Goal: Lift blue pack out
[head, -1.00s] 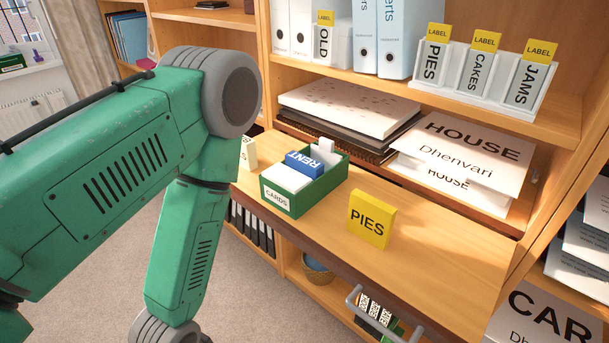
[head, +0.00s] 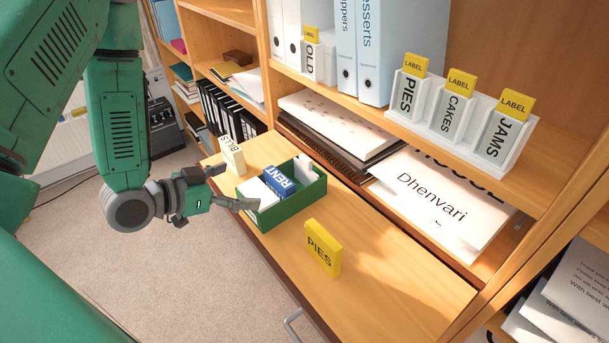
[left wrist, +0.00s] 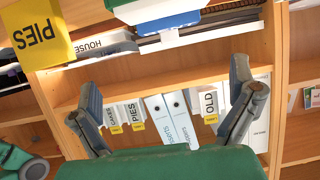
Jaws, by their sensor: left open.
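The blue pack (head: 280,181), marked RENT, stands in an open green box (head: 290,209) on the wooden ledge. White cards (head: 258,195) stand on its near-left side and a white piece on its far side. My left gripper (head: 234,188) is open and empty at the left end of the box, with its lower finger close to the box's corner. I cannot tell if it touches. In the left wrist view its spread fingers (left wrist: 165,100) have nothing between them, and a blue face, likely the pack (left wrist: 172,22), shows at the top edge. My right gripper is out of view.
A yellow PIES block (head: 322,250) stands right of the box, and a cream BILLS block (head: 232,156) stands behind my left gripper. Papers (head: 430,197) lie behind the ledge. A shelf with binders and a white label rack (head: 448,125) hangs above. The ledge's right part is clear.

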